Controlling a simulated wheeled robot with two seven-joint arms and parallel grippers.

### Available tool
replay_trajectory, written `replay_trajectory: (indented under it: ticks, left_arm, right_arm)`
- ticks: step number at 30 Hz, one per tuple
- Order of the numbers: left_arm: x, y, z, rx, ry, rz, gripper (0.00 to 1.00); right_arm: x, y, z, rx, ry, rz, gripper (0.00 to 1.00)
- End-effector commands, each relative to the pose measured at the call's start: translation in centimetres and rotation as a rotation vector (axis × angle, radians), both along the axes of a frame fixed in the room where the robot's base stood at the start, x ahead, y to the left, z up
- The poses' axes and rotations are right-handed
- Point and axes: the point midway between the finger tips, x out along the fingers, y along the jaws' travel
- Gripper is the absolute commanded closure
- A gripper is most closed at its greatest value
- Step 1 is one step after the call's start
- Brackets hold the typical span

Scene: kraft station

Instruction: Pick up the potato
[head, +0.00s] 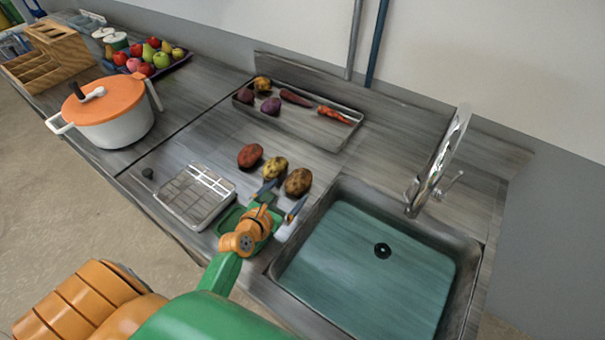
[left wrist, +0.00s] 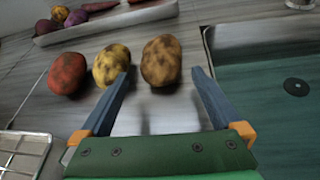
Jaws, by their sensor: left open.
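Three potato-like vegetables lie in a row on the counter left of the sink: a reddish one (head: 250,156), a yellow one (head: 274,168) and a brown speckled potato (head: 298,182). In the left wrist view the red one (left wrist: 67,73), the yellow one (left wrist: 111,64) and the brown potato (left wrist: 161,61) lie beyond my fingers. My left gripper (head: 281,198) is open and empty, just on the near side of the brown potato. In the left wrist view the brown potato sits between the fingertip lines. My right gripper is not in view.
A metal tray (head: 322,131) with several vegetables lies behind. The sink (head: 350,262) with its faucet (head: 437,165) is to the right. An orange-lidded pot (head: 106,115) stands left.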

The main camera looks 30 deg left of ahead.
Motion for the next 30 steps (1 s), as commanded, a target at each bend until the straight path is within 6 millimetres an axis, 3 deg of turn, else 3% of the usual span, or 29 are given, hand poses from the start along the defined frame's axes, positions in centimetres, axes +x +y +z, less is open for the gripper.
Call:
replay_trajectory:
  ticks: [6, 14, 21, 24, 30]
  left_arm:
    - [3.8, -0.4, -1.1, 0.002, -0.001, 0.0, 0.0]
    - [4.2, -0.4, -1.2, 0.001, 0.0, 0.001, 0.0]
    - [4.2, -0.4, -1.2, 0.0, 0.0, 0.001, 0.65]
    - [4.2, -0.4, -1.1, 0.001, -0.001, 0.002, 0.87]
    - [4.2, -0.4, -1.1, 0.001, -0.001, 0.002, 0.87]
  right_arm:
    - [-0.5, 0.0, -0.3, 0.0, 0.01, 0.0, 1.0]
    - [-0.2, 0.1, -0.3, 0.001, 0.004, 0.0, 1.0]
    - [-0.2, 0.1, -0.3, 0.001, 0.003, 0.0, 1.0]
    - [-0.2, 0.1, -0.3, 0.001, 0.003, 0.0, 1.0]
    - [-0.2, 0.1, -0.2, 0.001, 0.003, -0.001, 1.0]
